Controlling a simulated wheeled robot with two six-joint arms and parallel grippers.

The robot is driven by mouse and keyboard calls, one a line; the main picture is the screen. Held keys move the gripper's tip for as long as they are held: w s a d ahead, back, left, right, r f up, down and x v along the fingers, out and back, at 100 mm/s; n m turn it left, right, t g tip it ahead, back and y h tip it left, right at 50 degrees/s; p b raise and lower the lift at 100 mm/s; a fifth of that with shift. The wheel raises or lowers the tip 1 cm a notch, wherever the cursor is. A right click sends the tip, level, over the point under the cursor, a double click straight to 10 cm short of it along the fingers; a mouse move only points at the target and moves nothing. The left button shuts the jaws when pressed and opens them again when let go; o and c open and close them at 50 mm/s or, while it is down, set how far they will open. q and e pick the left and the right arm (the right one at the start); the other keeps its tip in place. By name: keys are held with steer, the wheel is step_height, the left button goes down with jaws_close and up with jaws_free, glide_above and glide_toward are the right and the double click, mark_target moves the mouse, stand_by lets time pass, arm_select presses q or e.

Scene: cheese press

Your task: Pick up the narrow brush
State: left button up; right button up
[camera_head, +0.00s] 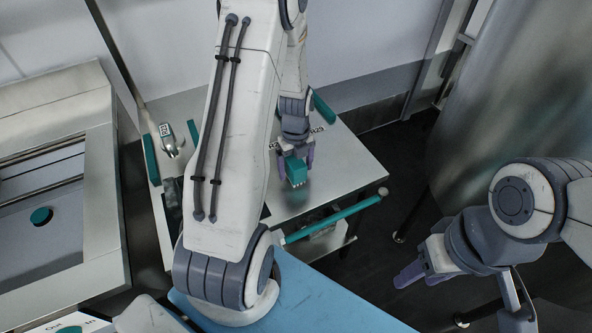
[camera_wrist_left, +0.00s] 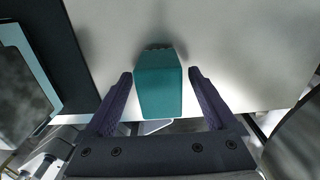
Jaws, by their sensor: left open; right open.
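A teal brush (camera_head: 295,168) with pale bristles at its lower end is at the steel cart top; I take it to be the narrow brush. My left gripper (camera_head: 298,160) points down over the cart with its purple fingers on either side of the brush. In the left wrist view the brush (camera_wrist_left: 158,84) stands between the two open fingers (camera_wrist_left: 160,90), with a visible gap on both sides. The arm hides part of the cart. My right gripper (camera_head: 422,270) is at the lower right, away from the cart, and is open and empty.
The cart top (camera_head: 348,165) is clear to the right of the brush. A teal piece (camera_head: 324,108) stands behind my left gripper. Another teal piece (camera_head: 152,160) and a metal device (camera_head: 168,141) are at the cart's left. A teal cart handle (camera_head: 335,217) runs along the front.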

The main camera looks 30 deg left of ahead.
mark_target(296, 161)
arm_select(q)
steer(key=shift+f, duration=0.45)
steer(key=shift+c, duration=0.3)
jaws_close()
steer(key=shift+r, duration=0.1)
steer(key=shift+r, duration=0.55)
step_height(296, 161, up, 3)
steer(key=shift+w+f, duration=0.1)
steer(key=shift+f, duration=0.1)
steer(key=s+d+r, duration=0.6)
steer(key=d+r, duration=0.1)
steer(key=d, duration=0.3)
steer(key=shift+s+r+p, duration=0.15)
steer(key=shift+p, duration=0.25)
